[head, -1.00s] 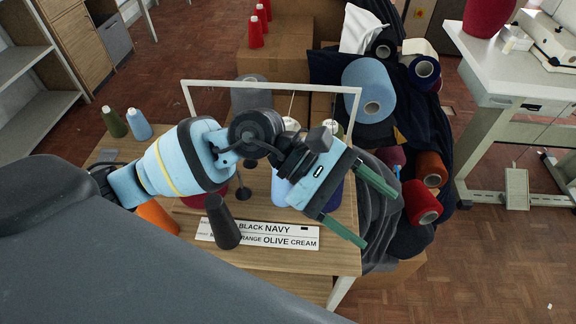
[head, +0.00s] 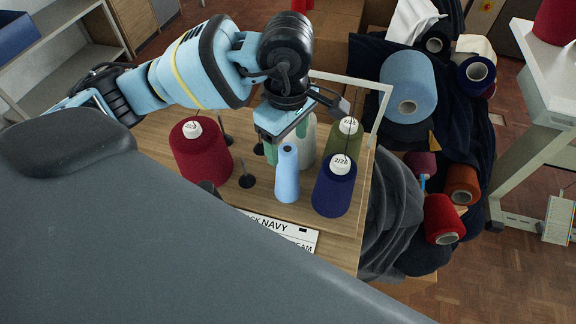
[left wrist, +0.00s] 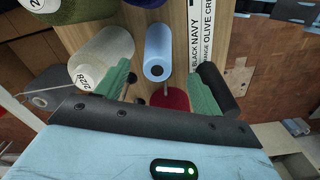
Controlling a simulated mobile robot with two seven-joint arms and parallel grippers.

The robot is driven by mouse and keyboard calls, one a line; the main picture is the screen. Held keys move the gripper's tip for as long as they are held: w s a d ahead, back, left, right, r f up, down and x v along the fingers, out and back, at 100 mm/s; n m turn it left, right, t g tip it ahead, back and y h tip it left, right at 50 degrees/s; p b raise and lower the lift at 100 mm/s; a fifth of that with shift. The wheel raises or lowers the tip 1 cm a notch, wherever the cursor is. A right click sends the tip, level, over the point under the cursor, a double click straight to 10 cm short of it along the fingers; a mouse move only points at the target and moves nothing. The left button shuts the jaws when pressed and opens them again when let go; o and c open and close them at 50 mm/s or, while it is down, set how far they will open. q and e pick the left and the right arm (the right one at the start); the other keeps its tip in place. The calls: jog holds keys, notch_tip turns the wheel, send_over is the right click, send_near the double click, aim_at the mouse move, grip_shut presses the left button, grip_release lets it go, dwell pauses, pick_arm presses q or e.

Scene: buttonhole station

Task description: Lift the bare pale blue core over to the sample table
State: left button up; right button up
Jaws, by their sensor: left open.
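The bare pale blue core (head: 287,176) stands upright on the wooden stand (head: 330,252), left of a navy cone (head: 335,185). My left gripper (head: 287,141) is open at the core's upper end, its green fingers pointing down around it. In the left wrist view the core (left wrist: 158,52) lies ahead, between the two spread green fingers (left wrist: 165,66). I cannot tell whether either finger touches it. My right gripper is not in view. A white table (head: 540,90) stands at the right; no label shows whether it is the sample table.
A crimson cone (head: 200,152), an olive cone (head: 345,140) and a cream cone (head: 307,140) stand close by. Bare pegs stand left of the core. A white frame (head: 384,105) rises behind the stand. A heap of yarn cones and dark cloth (head: 405,185) lies to the right.

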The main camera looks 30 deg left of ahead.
aim_at(288, 160)
pick_arm(q)
jog(key=shift+f, duration=0.9)
jog(key=shift+w+a+f, duration=0.1)
jog(key=shift+w+f, duration=0.05)
jog(key=shift+f, duration=2.5)
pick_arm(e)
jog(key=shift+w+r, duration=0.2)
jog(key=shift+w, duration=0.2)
pick_arm(q)
jog(key=c, duration=1.3)
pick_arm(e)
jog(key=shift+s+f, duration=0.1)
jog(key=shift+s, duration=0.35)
